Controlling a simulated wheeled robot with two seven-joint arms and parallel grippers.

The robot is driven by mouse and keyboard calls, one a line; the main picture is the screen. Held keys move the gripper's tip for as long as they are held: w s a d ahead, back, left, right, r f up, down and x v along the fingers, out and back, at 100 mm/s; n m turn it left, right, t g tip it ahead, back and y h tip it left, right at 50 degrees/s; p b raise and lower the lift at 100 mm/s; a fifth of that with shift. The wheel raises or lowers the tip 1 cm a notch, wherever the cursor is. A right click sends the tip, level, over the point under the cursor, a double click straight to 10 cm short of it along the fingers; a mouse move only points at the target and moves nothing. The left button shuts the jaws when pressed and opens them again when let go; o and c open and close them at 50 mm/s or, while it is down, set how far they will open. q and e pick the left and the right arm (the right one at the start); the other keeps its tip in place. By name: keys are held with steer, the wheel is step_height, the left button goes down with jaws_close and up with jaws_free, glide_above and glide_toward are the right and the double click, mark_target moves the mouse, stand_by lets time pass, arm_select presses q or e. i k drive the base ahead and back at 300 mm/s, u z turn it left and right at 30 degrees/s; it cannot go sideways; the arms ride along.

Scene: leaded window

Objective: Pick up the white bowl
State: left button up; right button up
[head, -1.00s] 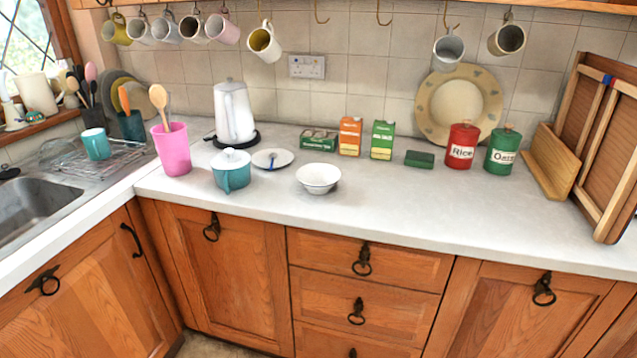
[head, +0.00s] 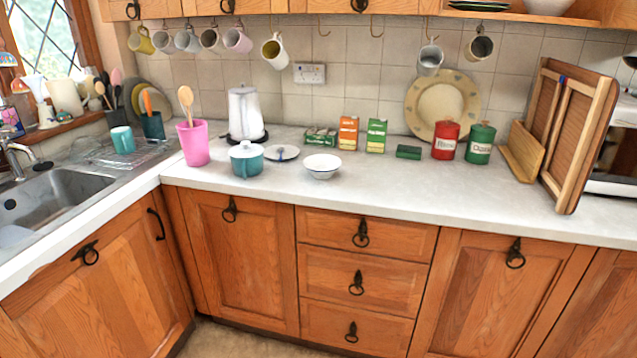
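The white bowl (head: 322,167) stands upright on the pale worktop (head: 420,185), near the middle of the head view and close to the front edge. It looks empty. Neither of my grippers shows in the head view.
A pink tumbler with a wooden spoon (head: 194,142), a white kettle (head: 245,113), small cartons (head: 348,133), a green block (head: 408,152) and red and green canisters (head: 445,140) stand around. Wooden boards (head: 575,135) lean at right. The worktop right of the bowl is clear.

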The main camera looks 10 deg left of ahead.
mark_target(321, 166)
steer(key=z, duration=0.5)
steer(key=i, duration=0.65)
steer(key=z, duration=0.3)
